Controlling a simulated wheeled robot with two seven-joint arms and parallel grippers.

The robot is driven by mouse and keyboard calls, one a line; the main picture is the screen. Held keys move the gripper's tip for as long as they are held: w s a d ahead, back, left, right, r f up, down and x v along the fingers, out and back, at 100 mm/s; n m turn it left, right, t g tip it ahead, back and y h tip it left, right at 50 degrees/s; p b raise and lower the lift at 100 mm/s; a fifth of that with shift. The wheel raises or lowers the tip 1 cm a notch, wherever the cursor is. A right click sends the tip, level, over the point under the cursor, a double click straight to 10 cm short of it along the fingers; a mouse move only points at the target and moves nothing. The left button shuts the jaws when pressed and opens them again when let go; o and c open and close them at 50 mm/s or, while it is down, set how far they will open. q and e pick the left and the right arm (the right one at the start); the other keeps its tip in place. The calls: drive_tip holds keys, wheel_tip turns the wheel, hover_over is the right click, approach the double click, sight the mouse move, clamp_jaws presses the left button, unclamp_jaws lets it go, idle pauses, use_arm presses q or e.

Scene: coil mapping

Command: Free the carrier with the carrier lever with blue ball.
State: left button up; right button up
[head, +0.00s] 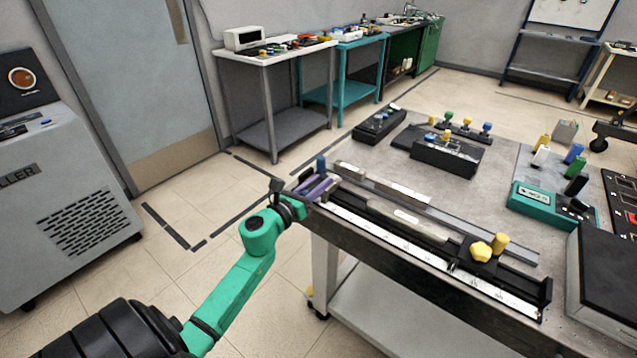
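A long rail (420,258) with a pale scale strip runs along the table's front edge. At its left end, a small blue knob (320,163) stands up beside my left gripper (316,187). I cannot tell whether this knob is the carrier lever's blue ball. My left gripper overlaps a purple-grey part there, and its fingertips are too small to tell open from shut or touching from apart. A dark carriage with a yellow knob (482,251) and a yellow post (500,243) sits near the rail's right end. My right gripper is not in view.
A black block (446,158) with coloured posts around it stands at the back of the table (360,162). A teal meter (540,205) and a dark box (606,275) are on the right. The grey tabletop between rail and block is mostly clear.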

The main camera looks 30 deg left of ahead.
use_arm(q)
clamp_jaws()
idle(1.2)
